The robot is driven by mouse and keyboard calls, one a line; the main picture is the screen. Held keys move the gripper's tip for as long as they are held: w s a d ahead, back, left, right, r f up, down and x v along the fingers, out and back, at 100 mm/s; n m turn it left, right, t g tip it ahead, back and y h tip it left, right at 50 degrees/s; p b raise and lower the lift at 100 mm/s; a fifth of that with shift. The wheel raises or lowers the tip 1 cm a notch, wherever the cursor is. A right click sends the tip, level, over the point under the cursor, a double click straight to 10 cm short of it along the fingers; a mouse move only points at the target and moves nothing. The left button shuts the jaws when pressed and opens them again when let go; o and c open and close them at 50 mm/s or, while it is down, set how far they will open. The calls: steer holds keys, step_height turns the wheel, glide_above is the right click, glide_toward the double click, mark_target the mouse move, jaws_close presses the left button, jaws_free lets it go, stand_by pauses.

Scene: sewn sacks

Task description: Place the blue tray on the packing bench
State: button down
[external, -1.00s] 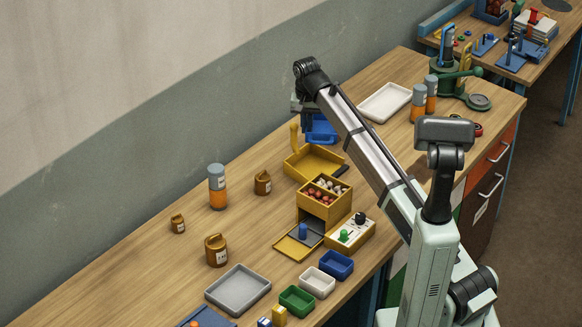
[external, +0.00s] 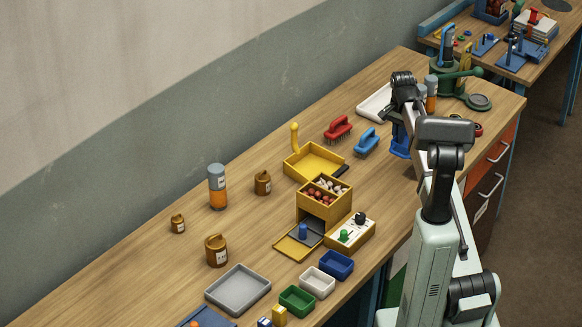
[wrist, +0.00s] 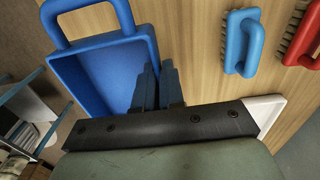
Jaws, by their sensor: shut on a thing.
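The blue tray (external: 400,148) is a scoop-like pan with a loop handle. In the external view it hangs below my wrist, near the right long edge of the wooden bench, partly hidden by my arm. In the wrist view the blue tray (wrist: 80,78) fills the upper left, its handle at the top. My gripper (wrist: 158,88) is shut on the tray's wall. In the external view the fingers are mostly hidden. The wooden bench (external: 140,285) lies below. A second wooden bench (external: 470,30) stands at the top right. Neither bench has a readable label.
A red brush (external: 338,128) and a blue brush (external: 366,140) lie left of the held tray. A white tray (external: 375,103) and orange-grey bottles (external: 431,88) stand behind it. A yellow scoop (external: 315,162) lies further left. Bare wood shows around the bottles and jars at left.

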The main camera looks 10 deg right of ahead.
mark_target(397, 169)
steer(key=shift+s+d+f, duration=0.1)
steer(key=shift+d, duration=0.25)
steer(key=shift+f, duration=4.95)
steer(key=shift+f, duration=0.1)
steer(key=c, duration=1.2)
jaws_free()
steer(key=shift+c, duration=0.2)
step_height(397, 169, up, 12)
steer(key=shift+r, duration=0.1)
